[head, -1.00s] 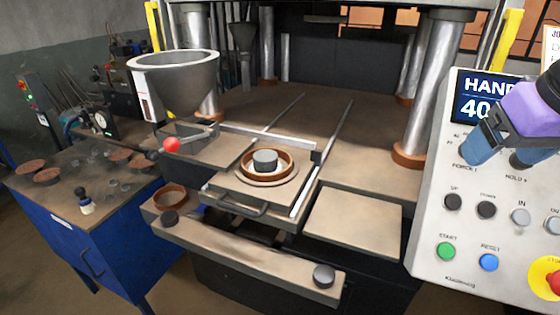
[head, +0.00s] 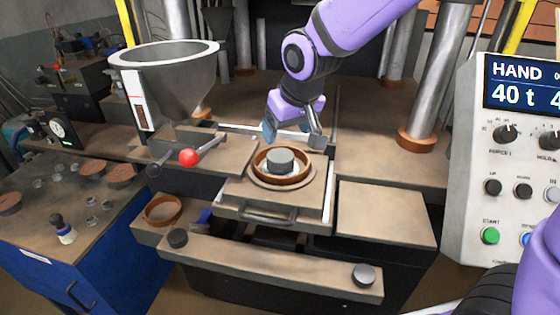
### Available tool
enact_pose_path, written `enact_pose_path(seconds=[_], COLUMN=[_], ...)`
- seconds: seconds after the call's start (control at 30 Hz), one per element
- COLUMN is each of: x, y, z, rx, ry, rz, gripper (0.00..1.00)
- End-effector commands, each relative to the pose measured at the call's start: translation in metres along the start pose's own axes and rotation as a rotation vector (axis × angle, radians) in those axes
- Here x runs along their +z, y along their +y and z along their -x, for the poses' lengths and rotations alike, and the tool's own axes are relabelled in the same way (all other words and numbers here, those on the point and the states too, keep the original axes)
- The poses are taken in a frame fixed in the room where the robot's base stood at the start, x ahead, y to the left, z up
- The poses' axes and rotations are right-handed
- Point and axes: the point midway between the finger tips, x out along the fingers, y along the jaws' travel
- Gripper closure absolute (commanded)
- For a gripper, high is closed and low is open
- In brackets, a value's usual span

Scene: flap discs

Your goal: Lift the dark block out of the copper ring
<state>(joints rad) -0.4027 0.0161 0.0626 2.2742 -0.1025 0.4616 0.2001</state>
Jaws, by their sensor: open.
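The copper ring (head: 262,176) lies on a round plate on the sliding tray (head: 238,196) in the middle of the press. The dark block (head: 280,157), a short grey cylinder, stands inside the ring with a gap around it. Its top shows above the rim. My gripper (head: 292,138) is open and empty above and just behind the block, one finger to its left and one to its right. I cannot tell the exact height between fingers and block.
A red-knobbed lever (head: 188,157) and a grey funnel (head: 165,75) stand to the left. A second copper ring (head: 163,209) sits in a side tray. Steel columns (head: 436,85) and a control panel (head: 510,160) are on the right. A flat plate (head: 385,212) beside the tray is clear.

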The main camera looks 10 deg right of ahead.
Motion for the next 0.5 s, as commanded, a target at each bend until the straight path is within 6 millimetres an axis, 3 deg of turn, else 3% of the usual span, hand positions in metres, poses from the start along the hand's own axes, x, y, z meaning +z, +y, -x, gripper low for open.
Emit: enact_pose_path(seconds=[0.23, 0.5], x=[0.001, 0.001], y=[0.000, 0.001], z=[-0.035, -0.053], rx=[0.001, 0.000], ry=[-0.005, -0.003], rz=[0.001, 0.000], gripper=[0.19, 0.19])
